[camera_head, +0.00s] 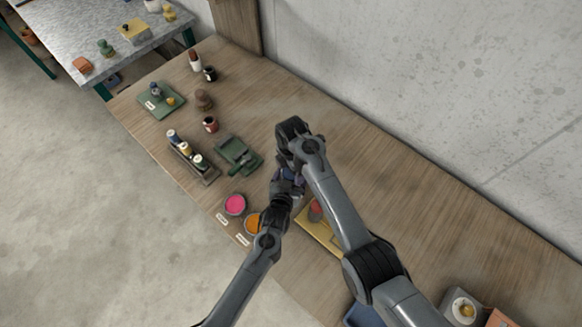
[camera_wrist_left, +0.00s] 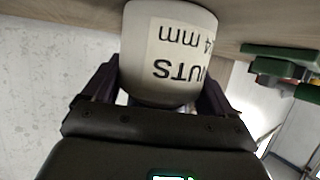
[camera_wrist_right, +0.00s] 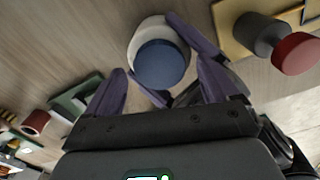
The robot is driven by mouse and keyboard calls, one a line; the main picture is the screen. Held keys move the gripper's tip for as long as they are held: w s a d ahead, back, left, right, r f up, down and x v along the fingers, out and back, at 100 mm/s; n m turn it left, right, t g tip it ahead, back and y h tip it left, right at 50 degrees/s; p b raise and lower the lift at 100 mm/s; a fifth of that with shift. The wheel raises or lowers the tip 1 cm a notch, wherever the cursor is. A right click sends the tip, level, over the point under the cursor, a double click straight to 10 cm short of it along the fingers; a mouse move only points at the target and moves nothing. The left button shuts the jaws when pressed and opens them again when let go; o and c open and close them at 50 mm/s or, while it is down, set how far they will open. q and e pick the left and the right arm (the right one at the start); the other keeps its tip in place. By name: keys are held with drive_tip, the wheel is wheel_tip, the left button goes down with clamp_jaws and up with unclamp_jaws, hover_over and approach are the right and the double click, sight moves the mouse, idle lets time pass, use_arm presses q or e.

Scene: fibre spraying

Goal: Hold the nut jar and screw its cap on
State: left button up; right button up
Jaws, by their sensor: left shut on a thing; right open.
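The white nut jar (camera_wrist_left: 170,50), labelled "NUTS 4 mm", stands between the fingers of my left gripper (camera_wrist_left: 160,85), which is shut on it. The label reads upside down in the left wrist view. In the right wrist view a blue cap (camera_wrist_right: 160,64) covers the top of the jar (camera_wrist_right: 150,30); I cannot tell whether it is threaded on. My right gripper (camera_wrist_right: 160,80) is open, its purple fingers spread on either side of the cap, seemingly without gripping it. In the head view, the left gripper (camera_head: 287,178) is below the right hand, and the arms mostly hide the jar.
A yellow board (camera_head: 322,232) with a red-topped stamp-like object (camera_wrist_right: 290,52) lies close by. Pink (camera_head: 235,204) and orange (camera_head: 253,222) dishes are near the front edge. A green device (camera_head: 238,153) and a spool rack (camera_head: 190,160) stand left. The table toward the wall is clear.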

drive_tip(key=shift+r, duration=1.95)
